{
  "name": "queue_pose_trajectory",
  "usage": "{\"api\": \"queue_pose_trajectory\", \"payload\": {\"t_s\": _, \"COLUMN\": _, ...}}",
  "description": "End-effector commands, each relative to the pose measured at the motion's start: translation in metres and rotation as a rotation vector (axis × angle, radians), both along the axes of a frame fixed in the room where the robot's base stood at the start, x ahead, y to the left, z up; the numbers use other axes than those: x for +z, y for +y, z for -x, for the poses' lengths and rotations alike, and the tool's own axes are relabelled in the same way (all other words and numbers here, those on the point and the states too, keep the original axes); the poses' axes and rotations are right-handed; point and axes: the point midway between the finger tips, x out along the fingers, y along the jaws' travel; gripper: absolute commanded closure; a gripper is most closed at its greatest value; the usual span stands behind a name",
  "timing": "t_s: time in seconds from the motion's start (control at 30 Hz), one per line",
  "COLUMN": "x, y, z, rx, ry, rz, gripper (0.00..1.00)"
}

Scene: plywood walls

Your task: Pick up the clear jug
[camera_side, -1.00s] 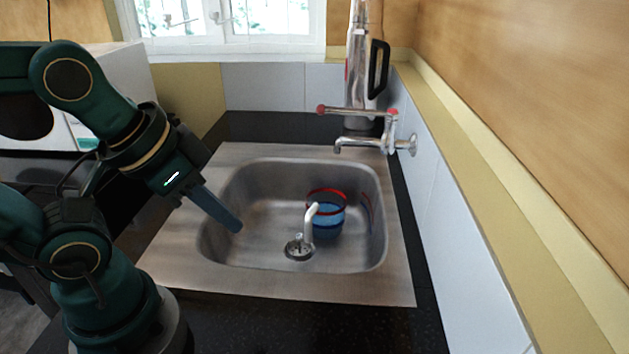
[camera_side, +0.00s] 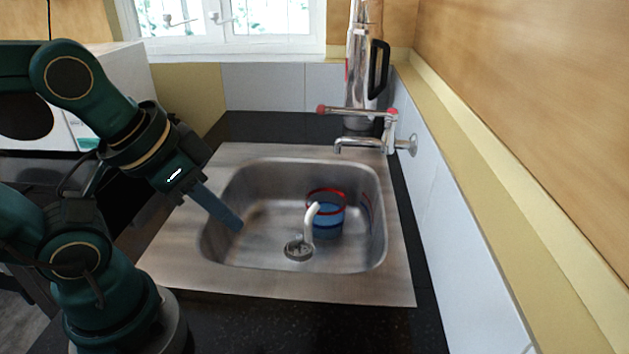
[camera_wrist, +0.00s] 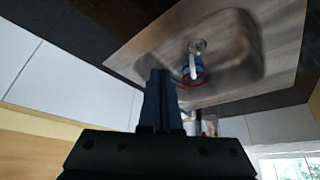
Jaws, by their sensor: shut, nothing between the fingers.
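The clear jug (camera_side: 328,215), see-through with a red rim and blue lower part, stands in the right half of the steel sink (camera_side: 270,195). A pale curved piece in front of it hides part of its side; I cannot tell whether that is its handle. The jug also shows in the wrist view (camera_wrist: 191,72), beyond my fingertips. My gripper (camera_side: 238,227) is shut and empty. Its fingertips point down over the left part of the sink, left of the jug and apart from it. In the wrist view the shut fingers (camera_wrist: 160,76) show at the middle.
A drain (camera_side: 299,249) lies just left of the jug's foot. A wall tap (camera_side: 360,143) with red knobs reaches over the sink's back right. A tall metal flask (camera_side: 359,75) with a black handle stands behind it. White tiles (camera_side: 450,210) bound the right side.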

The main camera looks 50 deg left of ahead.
Motion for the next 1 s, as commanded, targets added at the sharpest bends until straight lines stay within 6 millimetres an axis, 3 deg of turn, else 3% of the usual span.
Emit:
{"api": "queue_pose_trajectory", "payload": {"t_s": 0.07, "x": 0.000, "y": 0.000, "z": 0.000, "rx": 0.000, "ry": 0.000, "rz": 0.000, "gripper": 1.00}}
{"api": "queue_pose_trajectory", "payload": {"t_s": 0.1, "x": 0.000, "y": 0.000, "z": 0.000, "rx": 0.000, "ry": 0.000, "rz": 0.000, "gripper": 0.85}}
{"api": "queue_pose_trajectory", "payload": {"t_s": 0.2, "x": 0.000, "y": 0.000, "z": 0.000, "rx": 0.000, "ry": 0.000, "rz": 0.000, "gripper": 0.52}}
{"api": "queue_pose_trajectory", "payload": {"t_s": 0.5, "x": 0.000, "y": 0.000, "z": -0.001, "rx": -0.001, "ry": -0.004, "rz": 0.000, "gripper": 0.52}}
{"api": "queue_pose_trajectory", "payload": {"t_s": 0.63, "x": 0.009, "y": 0.002, "z": -0.016, "rx": -0.009, "ry": -0.088, "rz": -0.015, "gripper": 0.52}}
{"api": "queue_pose_trajectory", "payload": {"t_s": 0.8, "x": 0.046, "y": 0.011, "z": -0.070, "rx": -0.042, "ry": -0.357, "rz": -0.093, "gripper": 0.52}}
{"api": "queue_pose_trajectory", "payload": {"t_s": 1.0, "x": 0.072, "y": 0.028, "z": -0.142, "rx": -0.088, "ry": -0.592, "rz": -0.213, "gripper": 0.52}}
